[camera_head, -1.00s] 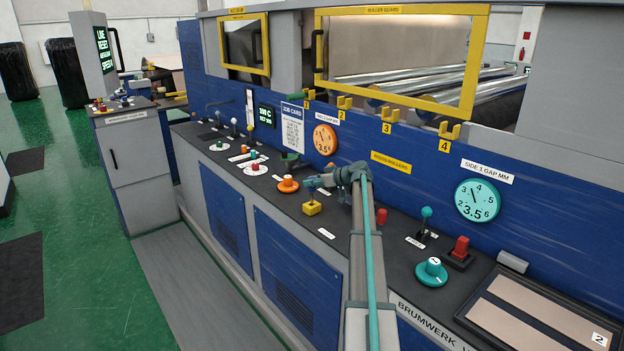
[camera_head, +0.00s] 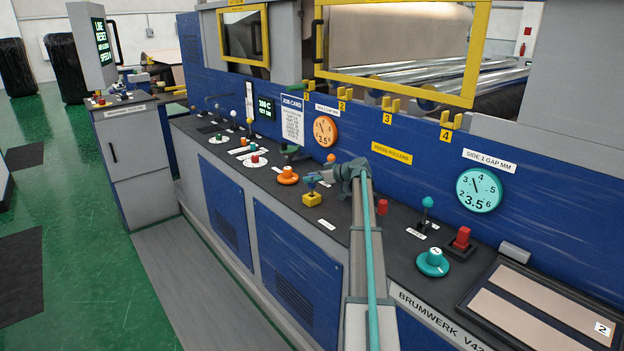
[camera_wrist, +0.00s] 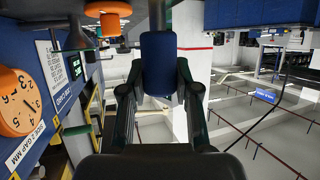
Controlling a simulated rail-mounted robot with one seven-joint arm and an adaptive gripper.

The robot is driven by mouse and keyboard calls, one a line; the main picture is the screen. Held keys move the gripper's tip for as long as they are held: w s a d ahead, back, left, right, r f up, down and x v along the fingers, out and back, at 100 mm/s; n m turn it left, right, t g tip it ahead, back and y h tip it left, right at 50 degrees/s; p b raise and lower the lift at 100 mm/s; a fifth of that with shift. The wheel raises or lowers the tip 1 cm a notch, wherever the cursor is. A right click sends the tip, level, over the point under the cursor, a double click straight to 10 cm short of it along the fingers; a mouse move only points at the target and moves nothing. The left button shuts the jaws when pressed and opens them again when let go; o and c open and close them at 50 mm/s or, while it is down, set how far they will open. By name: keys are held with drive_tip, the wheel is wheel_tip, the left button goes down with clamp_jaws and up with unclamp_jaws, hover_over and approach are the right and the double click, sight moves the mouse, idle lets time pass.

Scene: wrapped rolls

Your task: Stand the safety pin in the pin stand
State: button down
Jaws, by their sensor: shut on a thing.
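My gripper (camera_head: 312,179) reaches out over the control desk and is shut on a dark blue part, which I take for the grip of the safety pin (camera_wrist: 160,62). In the wrist view this part sits between the two fingers (camera_wrist: 157,85). A small yellow block (camera_head: 312,199) is on the desk directly under the gripper in the head view; it looks like the pin stand. The pin's lower end is hard to make out, so I cannot tell if it is in the block or just above it.
An orange knob (camera_head: 287,176) is close left of the gripper. A red button (camera_head: 382,207), a teal-topped lever (camera_head: 427,203) and a teal knob (camera_head: 432,263) are to the right. The blue machine wall with an orange gauge (camera_head: 325,131) rises behind.

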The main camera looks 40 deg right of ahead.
drive_tip(key=shift+f+b, duration=0.85)
drive_tip(key=shift+b, duration=0.1)
idle(0.5)
drive_tip(key=c, duration=0.8)
unclamp_jaws()
drive_tip(key=shift+o, duration=0.2)
drive_tip(key=shift+s, duration=0.1)
